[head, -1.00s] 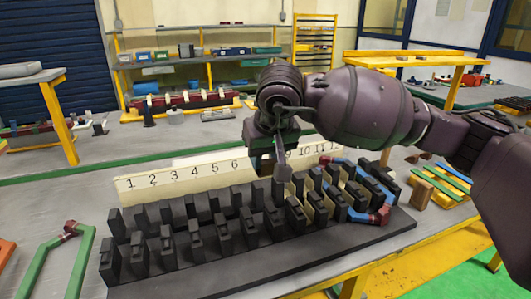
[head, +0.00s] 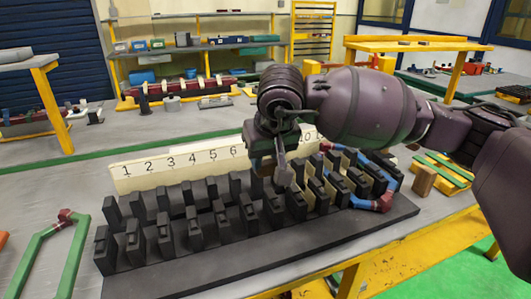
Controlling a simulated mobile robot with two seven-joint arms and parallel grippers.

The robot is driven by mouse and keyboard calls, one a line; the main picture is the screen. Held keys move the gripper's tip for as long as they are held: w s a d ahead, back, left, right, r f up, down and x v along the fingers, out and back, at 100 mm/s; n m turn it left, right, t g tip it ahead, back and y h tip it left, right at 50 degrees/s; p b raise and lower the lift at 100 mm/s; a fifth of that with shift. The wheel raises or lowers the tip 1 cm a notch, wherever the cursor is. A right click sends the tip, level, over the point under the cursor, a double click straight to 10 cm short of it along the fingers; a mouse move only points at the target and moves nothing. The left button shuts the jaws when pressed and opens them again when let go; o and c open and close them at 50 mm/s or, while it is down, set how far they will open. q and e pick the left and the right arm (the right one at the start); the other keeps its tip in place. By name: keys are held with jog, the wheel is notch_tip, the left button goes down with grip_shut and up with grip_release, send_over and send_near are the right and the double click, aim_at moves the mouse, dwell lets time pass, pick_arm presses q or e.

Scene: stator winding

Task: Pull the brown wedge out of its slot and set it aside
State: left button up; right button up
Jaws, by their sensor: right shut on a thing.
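My right gripper (head: 284,174) points down over the back row of the dark toothed stator block (head: 215,262). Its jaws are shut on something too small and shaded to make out. The grey fingertip is close to the dark posts right of the middle; I cannot tell whether it touches them. I cannot make out the brown wedge in its slot; the gripper and posts hide that area. A brown block (head: 424,181) stands apart on the table right of the stator. My left gripper is not in view.
A cream number strip (head: 150,175) stands behind the stator. Blue coils with red ends (head: 376,203) sit in the stator's right-hand slots. A green bent coil with a red joint (head: 68,217) lies at left. Green bars (head: 448,166) lie at right. Grey table around the brown block is partly clear.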

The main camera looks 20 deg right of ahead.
aim_at(266, 171)
jog(key=shift+f+b, duration=0.35)
jog(key=shift+f, duration=0.45)
jog(key=shift+f+b, duration=0.45)
jog(key=shift+f, duration=0.55)
jog(key=shift+f+b, duration=0.35)
jog(key=shift+f, duration=0.5)
notch_tip(266, 171, down, 4)
jog(key=shift+r+b, duration=0.1)
jog(key=shift+b, duration=0.75)
jog(key=shift+s, duration=0.1)
